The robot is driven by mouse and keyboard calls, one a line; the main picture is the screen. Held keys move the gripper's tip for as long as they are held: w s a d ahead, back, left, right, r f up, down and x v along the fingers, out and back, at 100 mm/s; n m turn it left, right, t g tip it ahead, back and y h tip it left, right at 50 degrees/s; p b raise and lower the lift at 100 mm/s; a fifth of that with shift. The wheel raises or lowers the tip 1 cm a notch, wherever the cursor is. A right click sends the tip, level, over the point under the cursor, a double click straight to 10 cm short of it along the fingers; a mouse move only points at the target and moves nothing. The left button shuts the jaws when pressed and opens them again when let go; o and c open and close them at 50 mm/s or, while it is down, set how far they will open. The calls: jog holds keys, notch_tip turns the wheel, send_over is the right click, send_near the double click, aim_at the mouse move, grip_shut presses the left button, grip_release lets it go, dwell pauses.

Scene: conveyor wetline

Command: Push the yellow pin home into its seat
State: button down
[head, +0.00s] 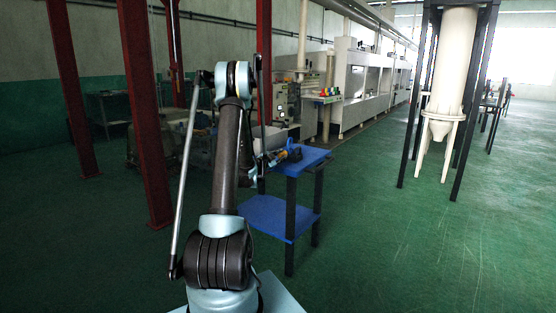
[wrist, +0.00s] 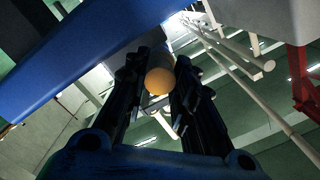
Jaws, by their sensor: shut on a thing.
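The yellow pin shows in the wrist view as a round orange-yellow end (wrist: 159,81) between the two dark fingers of my gripper (wrist: 158,68). The fingers are shut on it from both sides. The rest of the pin is hidden behind this end. In the head view a small orange spot (head: 280,155) shows at the left end of the blue table, beside a small dark-and-blue piece (head: 293,152). My gripper is mostly hidden behind my arm there. The seat cannot be made out in either view, and I cannot tell whether the pin touches it.
The blue table (head: 312,157) has dark legs and a lower blue shelf (head: 270,213). A blue slab edge (wrist: 80,55) crosses the upper left of the wrist view. Red posts (head: 145,110) stand at left. A pale hopper (head: 455,70) stands at right.

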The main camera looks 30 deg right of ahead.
jog(key=shift+x, duration=1.4)
jog(key=c, duration=1.3)
grip_release()
jog(key=v, duration=1.2)
